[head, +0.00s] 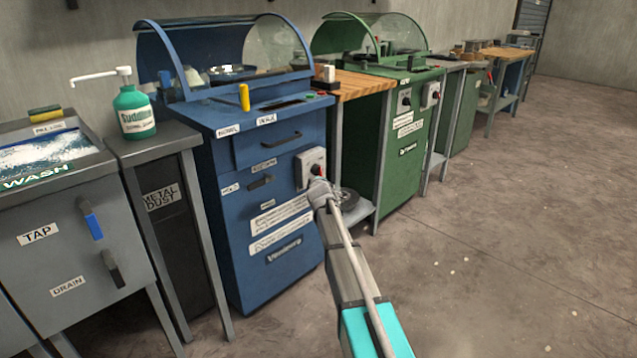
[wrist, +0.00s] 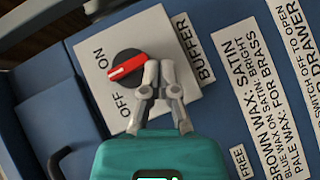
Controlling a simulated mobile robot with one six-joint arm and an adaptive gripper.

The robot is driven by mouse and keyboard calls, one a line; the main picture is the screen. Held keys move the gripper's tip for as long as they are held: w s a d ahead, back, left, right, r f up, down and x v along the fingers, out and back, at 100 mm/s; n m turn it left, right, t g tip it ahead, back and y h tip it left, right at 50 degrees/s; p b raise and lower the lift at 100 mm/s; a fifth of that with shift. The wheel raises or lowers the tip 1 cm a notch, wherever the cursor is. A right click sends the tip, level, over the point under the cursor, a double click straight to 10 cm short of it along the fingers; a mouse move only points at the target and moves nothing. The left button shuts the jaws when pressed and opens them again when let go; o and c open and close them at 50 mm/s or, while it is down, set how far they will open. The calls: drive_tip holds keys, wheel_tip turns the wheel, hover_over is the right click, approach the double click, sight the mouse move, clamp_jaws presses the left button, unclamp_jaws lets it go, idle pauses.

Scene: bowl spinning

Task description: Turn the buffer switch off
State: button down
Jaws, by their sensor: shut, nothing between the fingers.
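The buffer switch is a black round dial with a red handle (wrist: 128,67) on a pale plate (wrist: 165,32) in the wrist view. ON is printed at its upper left, OFF at its lower left, and BUFFER along the right. The red handle lies slanted, its left end between ON and OFF; I cannot tell which it selects. The switch box (head: 303,167) also shows on the blue cabinet's front in the head view. My gripper (wrist: 159,66) is shut and empty, its fingertips at the handle's right end. I cannot tell whether they touch. It also shows in the head view (head: 319,183).
The blue cabinet (head: 240,165) has drawer handles and label strips beside the switch. A wheel (head: 348,199) sits on a low shelf to the right. A green machine (head: 408,150) stands further right. Open floor (head: 500,230) lies to the right.

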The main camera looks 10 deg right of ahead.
drive_tip(key=shift+w+d+f+b, duration=0.3)
drive_tip(key=shift+f+b, duration=0.1)
drive_tip(key=shift+f, duration=0.1)
drive_tip(key=shift+s, duration=0.1)
idle(1.3)
drive_tip(key=s+a+f+b, duration=0.1)
drive_tip(key=s+a, duration=0.4)
drive_tip(key=s, duration=0.6)
drive_tip(key=shift+s+a, duration=0.3)
drive_tip(key=shift+a, duration=0.05)
drive_tip(key=shift+f, duration=0.1)
